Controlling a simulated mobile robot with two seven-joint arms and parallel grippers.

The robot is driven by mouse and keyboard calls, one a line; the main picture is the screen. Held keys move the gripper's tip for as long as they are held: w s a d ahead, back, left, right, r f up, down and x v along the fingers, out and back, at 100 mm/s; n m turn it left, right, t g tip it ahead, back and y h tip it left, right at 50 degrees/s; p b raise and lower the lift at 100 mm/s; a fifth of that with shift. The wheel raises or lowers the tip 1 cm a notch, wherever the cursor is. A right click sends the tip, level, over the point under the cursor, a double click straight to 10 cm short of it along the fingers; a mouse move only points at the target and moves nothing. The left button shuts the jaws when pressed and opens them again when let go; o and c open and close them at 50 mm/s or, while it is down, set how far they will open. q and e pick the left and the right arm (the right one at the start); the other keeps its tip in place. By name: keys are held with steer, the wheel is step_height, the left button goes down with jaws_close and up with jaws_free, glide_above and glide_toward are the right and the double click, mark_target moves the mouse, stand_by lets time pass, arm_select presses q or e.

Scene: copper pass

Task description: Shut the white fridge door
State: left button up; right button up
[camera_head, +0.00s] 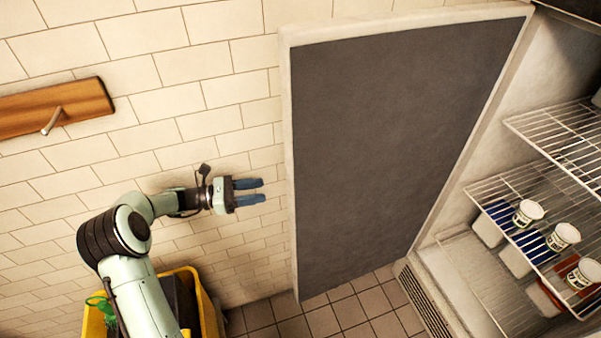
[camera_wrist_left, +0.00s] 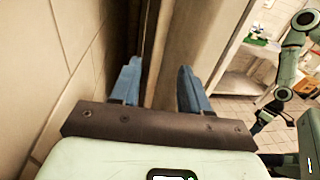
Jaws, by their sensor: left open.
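The fridge door (camera_head: 390,140) stands wide open in the head view. Its dark grey inner panel faces me, with a pale rim around it. The open fridge (camera_head: 440,270) is on the right, with wire shelves inside. My left gripper (camera_head: 262,191) is open and empty, just left of the door's free edge and in front of the tiled wall. In the left wrist view my left gripper (camera_wrist_left: 158,85) has its two blue fingers apart, with the pale door edge (camera_wrist_left: 192,40) just beyond them. I cannot tell whether they touch it.
A tiled wall (camera_head: 150,75) runs behind the door, with a wooden hook rail (camera_head: 55,107) on it. A yellow bin (camera_head: 207,305) stands at the bottom left. White tubs (camera_head: 563,236) sit on the fridge shelves. Tiled floor (camera_head: 345,310) shows below the door.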

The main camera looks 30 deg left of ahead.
arm_select(q)
steer(key=r+p+x, duration=0.1)
steer(key=x, duration=1.1)
steer(key=shift+r, duration=0.35)
steer(key=shift+c, duration=0.3)
jaws_close()
